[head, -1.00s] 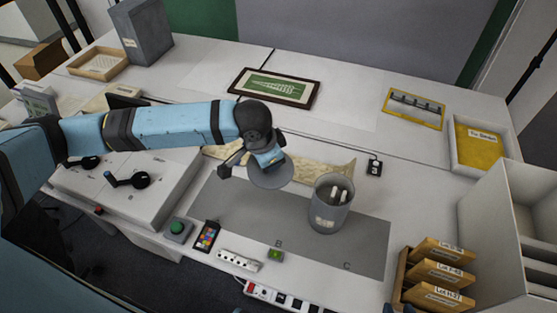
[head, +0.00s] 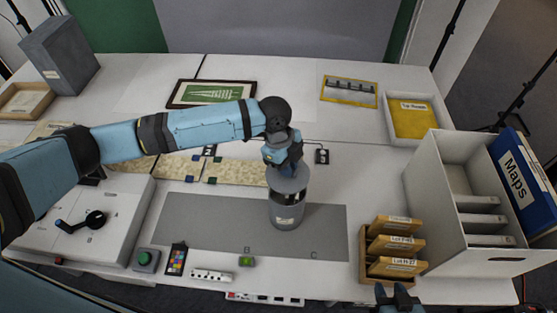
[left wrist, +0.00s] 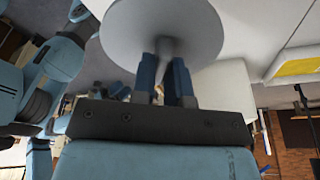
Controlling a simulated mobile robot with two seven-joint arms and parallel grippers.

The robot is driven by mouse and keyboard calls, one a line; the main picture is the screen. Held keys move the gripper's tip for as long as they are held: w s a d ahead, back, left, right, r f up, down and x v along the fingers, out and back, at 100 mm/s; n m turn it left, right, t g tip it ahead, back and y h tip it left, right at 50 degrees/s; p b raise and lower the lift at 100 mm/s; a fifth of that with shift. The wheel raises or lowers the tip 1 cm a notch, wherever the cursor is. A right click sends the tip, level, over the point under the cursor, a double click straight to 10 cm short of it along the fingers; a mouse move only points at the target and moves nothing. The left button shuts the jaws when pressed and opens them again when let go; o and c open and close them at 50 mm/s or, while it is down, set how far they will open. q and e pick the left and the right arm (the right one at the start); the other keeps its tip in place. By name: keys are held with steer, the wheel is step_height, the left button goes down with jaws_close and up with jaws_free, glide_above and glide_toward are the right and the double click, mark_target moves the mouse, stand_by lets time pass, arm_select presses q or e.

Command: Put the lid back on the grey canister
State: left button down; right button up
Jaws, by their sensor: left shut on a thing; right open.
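The grey canister (head: 287,214) stands upright on the grey mat (head: 200,222), with a pale label on its front. My left gripper (head: 285,166) is above it, shut on the knob of the round grey lid (head: 290,184). My right gripper (head: 398,298) is open at the bottom edge, partly cut off.
A patterned strip (head: 236,171) lies behind the mat. The mat's left part is clear.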

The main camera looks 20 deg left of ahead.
mark_target(287, 179)
arm_select(q)
steer(key=shift+d+f+b, duration=0.1)
steer(key=shift+f+b, duration=0.15)
steer(key=shift+b, duration=0.05)
steer(key=b+x, duration=0.1)
steer(key=b, duration=0.1)
steer(key=b+x, duration=0.2)
steer(key=shift+w+a+f, duration=0.1)
steer(key=shift+a+f, duration=0.3)
steer(key=shift+a+x, duration=0.2)
steer(key=shift+x, duration=0.75)
steer(key=shift+f, duration=0.1)
steer(key=shift+p, duration=0.55)
